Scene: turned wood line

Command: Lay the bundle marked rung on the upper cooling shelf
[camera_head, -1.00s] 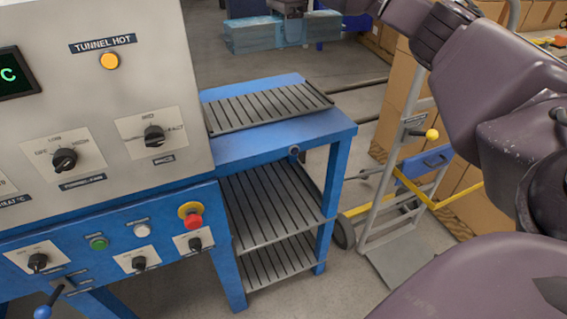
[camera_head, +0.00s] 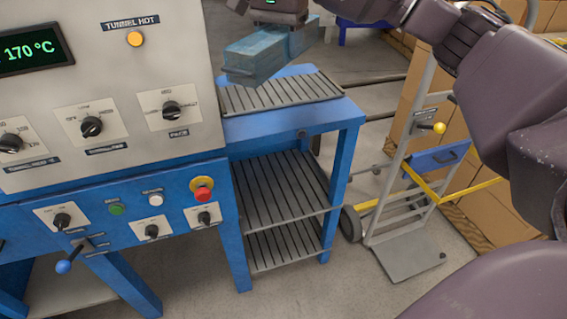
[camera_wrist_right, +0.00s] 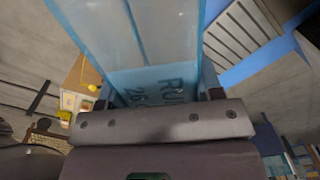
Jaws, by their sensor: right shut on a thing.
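In the right wrist view the bundle (camera_wrist_right: 150,45) fills the space between the jaws (camera_wrist_right: 160,96). Its end shows dark lettering starting "RU", partly hidden by the gripper. The stand has a slatted grey top plate (camera_head: 280,93). Below it are an upper slatted shelf (camera_head: 280,190) and a lower slatted shelf (camera_head: 284,244), both with no bundle visible on them. My left gripper is not in view.
A grey control cabinet (camera_head: 110,75) reading 170 °C, with knobs and a red stop button (camera_head: 202,194), adjoins the stand's left side. A hand truck (camera_head: 410,200) and cardboard boxes (camera_head: 475,130) stand at the right. Some floor is clear before the stand.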

